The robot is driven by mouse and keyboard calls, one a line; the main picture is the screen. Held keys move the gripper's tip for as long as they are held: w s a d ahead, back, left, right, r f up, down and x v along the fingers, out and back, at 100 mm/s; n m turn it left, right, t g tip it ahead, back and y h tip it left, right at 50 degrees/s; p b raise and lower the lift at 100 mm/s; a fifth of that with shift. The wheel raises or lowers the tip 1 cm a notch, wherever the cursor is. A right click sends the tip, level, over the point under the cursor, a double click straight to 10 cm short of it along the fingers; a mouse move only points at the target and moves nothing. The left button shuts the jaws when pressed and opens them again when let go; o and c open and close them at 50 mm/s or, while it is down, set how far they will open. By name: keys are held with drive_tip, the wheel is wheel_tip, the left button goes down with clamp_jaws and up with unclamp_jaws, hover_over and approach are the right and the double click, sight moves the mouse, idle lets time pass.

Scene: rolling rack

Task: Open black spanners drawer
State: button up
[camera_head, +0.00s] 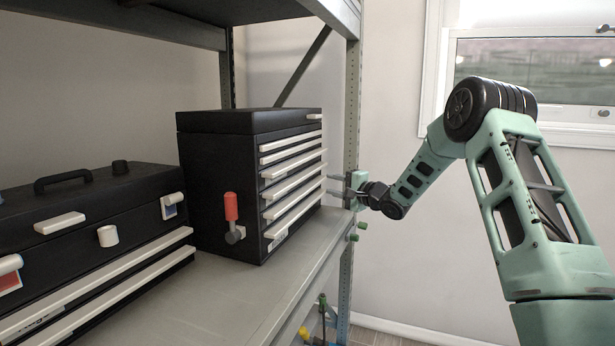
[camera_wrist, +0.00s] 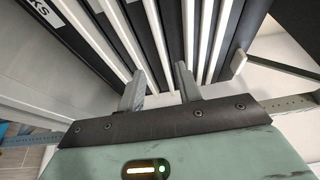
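The black drawer chest (camera_head: 215,160) stands on the grey shelf, with several drawers fronted by long pale handle strips (camera_head: 290,185). The drawers look shut. I cannot read which one is the spanners drawer. My gripper (camera_head: 338,187) is at the chest's right front, level with the middle drawers. In the wrist view, its two fingers (camera_wrist: 160,84) are apart and point at the drawer fronts. A pale handle strip (camera_wrist: 156,35) runs into the gap between them. I cannot tell whether the fingers touch it. A white label ending in "KS" (camera_wrist: 44,10) shows at the upper left.
A black toolbox (camera_head: 95,225) with pale strips stands left of the chest. A red-handled tool (camera_head: 232,215) is at the chest's side. The rack post (camera_head: 351,110) rises just behind my gripper. The grey shelf (camera_head: 240,290) is bare in front of the chest.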

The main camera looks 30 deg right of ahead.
sight(306, 177)
drive_tip(key=p+x, duration=0.3)
drive_tip(key=x, duration=0.9)
drive_tip(key=shift+s, duration=0.1)
clamp_jaws()
